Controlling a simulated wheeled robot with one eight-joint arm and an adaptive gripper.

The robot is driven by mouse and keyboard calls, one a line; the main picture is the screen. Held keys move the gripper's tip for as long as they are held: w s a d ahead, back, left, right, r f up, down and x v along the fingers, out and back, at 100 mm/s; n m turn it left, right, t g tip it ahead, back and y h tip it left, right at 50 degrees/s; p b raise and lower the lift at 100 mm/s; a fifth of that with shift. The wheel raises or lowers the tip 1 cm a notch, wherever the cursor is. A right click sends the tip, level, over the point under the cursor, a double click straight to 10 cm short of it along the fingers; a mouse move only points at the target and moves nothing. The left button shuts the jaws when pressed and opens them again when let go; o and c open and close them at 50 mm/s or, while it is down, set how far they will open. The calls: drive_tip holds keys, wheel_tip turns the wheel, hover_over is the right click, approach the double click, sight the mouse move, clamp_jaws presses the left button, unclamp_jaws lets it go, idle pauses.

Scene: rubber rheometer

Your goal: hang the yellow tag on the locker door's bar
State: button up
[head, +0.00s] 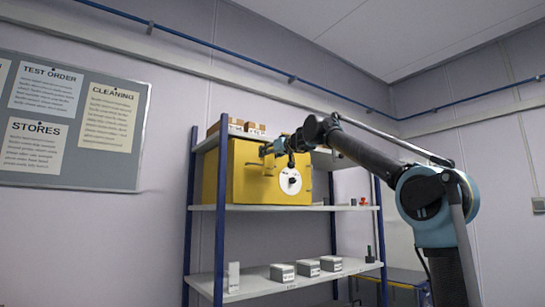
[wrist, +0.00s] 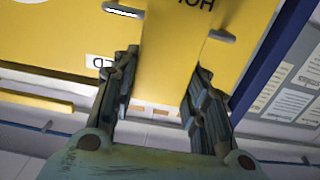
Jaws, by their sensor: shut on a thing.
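The yellow locker (head: 240,180) stands on the upper shelf in the head view, with a white disc (head: 290,188) on its front. My gripper (head: 268,149) is in front of the locker's upper part. In the wrist view my gripper (wrist: 163,92) is shut on the yellow tag (wrist: 165,65), which lies between the two fingers and bears dark upside-down letters, partly cut off. The locker's yellow face (wrist: 60,40) is behind it. Grey bar-like parts (wrist: 122,11) show near the top; I cannot tell whether the tag touches one. The tag is not distinct in the head view.
Blue posts (head: 219,240) frame the shelf unit. Cardboard boxes (head: 255,128) sit on top, and several grey boxes (head: 308,267) stand on the lower shelf (head: 258,281). A notice board (head: 70,120) hangs on the wall at left. The wall between board and shelf is clear.

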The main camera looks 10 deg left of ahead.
drive_tip(key=shift+w+a+f, duration=0.9)
drive_tip(key=shift+w+a, duration=0.1)
drive_tip(key=shift+a, duration=0.15)
drive_tip(key=o, duration=1.4)
drive_tip(key=shift+v, duration=6)
